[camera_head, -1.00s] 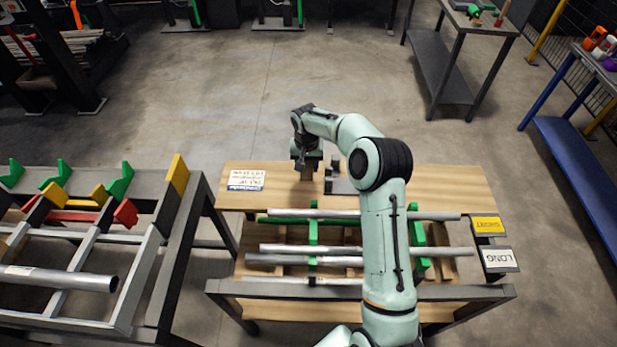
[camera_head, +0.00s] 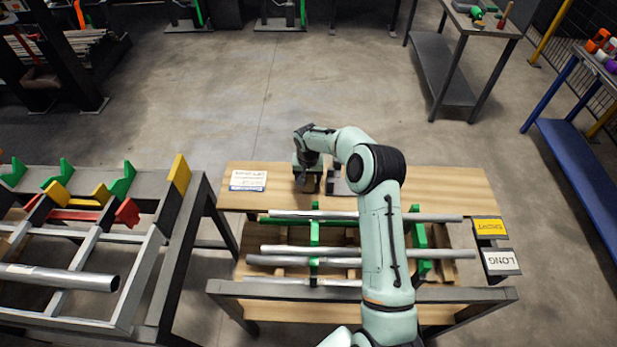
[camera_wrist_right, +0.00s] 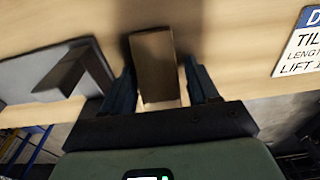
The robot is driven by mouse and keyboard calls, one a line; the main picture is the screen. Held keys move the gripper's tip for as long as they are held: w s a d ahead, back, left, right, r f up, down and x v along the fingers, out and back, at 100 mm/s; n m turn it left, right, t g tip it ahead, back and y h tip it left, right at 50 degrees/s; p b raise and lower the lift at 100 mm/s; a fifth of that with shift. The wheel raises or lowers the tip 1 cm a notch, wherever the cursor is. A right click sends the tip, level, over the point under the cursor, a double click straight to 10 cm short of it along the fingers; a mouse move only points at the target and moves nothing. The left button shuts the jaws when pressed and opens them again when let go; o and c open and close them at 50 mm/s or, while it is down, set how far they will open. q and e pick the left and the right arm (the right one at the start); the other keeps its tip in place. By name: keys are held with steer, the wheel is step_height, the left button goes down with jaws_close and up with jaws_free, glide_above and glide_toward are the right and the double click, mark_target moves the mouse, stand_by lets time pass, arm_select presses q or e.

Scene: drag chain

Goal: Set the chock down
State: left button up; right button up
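The chock is a small brown wooden block (camera_wrist_right: 157,70). In the right wrist view it sits between the two dark fingers of my right gripper (camera_wrist_right: 160,88). The fingers lie along its sides, and the gripper looks shut on it. In the head view, my right gripper (camera_head: 308,178) is low over the back left part of the wooden tabletop (camera_head: 430,185), and it largely hides the chock. Whether the chock touches the wood cannot be told. My left gripper is not in view.
A dark grey bracket (camera_wrist_right: 82,70) is close beside the chock and a printed label (camera_head: 248,181) lies to its left. In front, several metal tubes (camera_head: 430,218) rest on green supports (camera_head: 417,235). SHORT (camera_head: 488,228) and LONG (camera_head: 500,261) signs are at right. The tabletop's right part is clear.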

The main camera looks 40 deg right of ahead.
steer(key=shift+o, duration=0.3)
steer(key=shift+r, duration=0.1)
step_height(320, 180, up, 12)
steer(key=shift+s+a, duration=0.3)
steer(key=shift+s, duration=0.15)
stand_by(0.4)
